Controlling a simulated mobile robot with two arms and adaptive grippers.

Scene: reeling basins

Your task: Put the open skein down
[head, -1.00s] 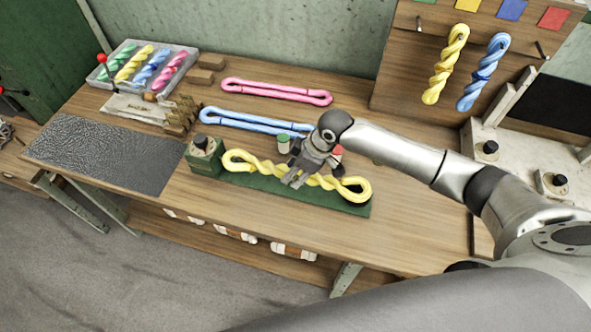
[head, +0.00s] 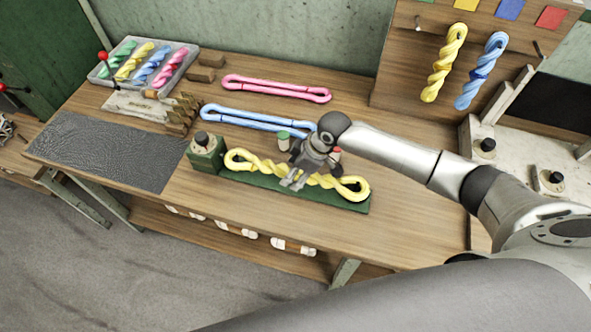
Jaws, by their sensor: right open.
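A yellow skein (head: 250,164), twisted with a loop at each end, lies along a green board (head: 275,186) on the wooden table. My right gripper (head: 293,183) is over the middle of this skein, with its fingers pointing down at it. The gripper is open, and it hides part of the skein's middle. I cannot tell whether the fingers touch the yarn. A blue open skein (head: 250,121) and a pink open skein (head: 275,90) lie flat on the table behind it. My left gripper is not in view.
A green block with a black knob (head: 205,152) stands at the board's left end. A tray of twisted skeins (head: 103,83) is at the back left, near a dark mat (head: 100,150). Yellow (head: 445,65) and blue (head: 482,72) skeins hang on the right panel. The table's front strip is clear.

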